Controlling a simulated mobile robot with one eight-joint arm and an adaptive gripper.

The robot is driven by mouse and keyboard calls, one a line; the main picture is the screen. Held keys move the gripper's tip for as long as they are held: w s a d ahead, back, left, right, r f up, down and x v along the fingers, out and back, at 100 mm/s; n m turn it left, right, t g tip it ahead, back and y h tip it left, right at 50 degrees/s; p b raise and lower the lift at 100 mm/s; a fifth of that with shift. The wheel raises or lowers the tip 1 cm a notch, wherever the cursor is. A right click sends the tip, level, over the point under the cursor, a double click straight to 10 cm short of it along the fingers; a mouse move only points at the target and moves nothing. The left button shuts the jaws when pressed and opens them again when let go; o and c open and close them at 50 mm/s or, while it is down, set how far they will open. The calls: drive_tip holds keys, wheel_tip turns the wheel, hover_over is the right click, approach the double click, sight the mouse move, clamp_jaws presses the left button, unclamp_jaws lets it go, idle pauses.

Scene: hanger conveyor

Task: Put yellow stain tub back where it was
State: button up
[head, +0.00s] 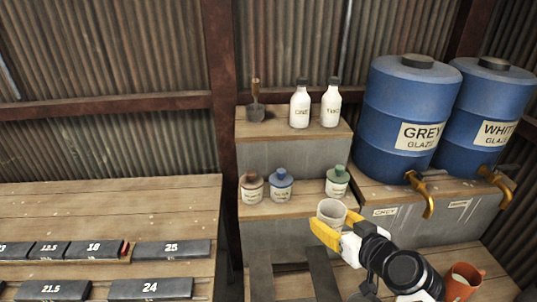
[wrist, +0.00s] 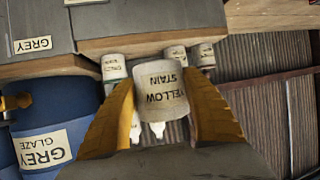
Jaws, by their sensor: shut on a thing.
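The yellow stain tub (wrist: 162,92) is a pale tub whose label reads "YELLOW STAIN", upside down in the wrist view. In the head view the tub (head: 331,211) is a whitish cup shape in front of the lower shelf (head: 300,205). My gripper (head: 328,232) has yellow fingers and is shut on the tub. In the wrist view my gripper (wrist: 160,105) has one finger on each side of it. On the lower shelf stand jars with a brown lid (head: 252,188), a blue lid (head: 281,185) and a green lid (head: 337,182). A gap shows between the blue and green ones.
Two white bottles (head: 300,107) and a small scoop (head: 256,105) stand on the upper shelf. Blue grey-glaze (head: 405,110) and white-glaze (head: 490,110) barrels with brass taps stand at right. An orange-brown cup (head: 461,281) is at lower right. A bench with numbered blocks (head: 172,249) is left.

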drive_tip(key=b, duration=0.4)
hover_over(308, 195)
drive_tip(key=shift+s+f, duration=0.1)
drive_tip(key=shift+s, duration=0.35)
wheel_tip(308, 195, down, 2)
drive_tip(key=shift+w+f+b, duration=0.1)
drive_tip(key=shift+w+b, duration=0.05)
drive_tip(key=shift+b, duration=0.3)
wheel_tip(308, 195, down, 5)
drive_tip(key=shift+r+b, duration=0.2)
drive_tip(key=shift+b, duration=1.05)
drive_tip(key=shift+w+f, duration=0.15)
drive_tip(key=shift+w, duration=0.2)
drive_tip(key=shift+f, duration=0.1)
drive_tip(key=o, duration=1)
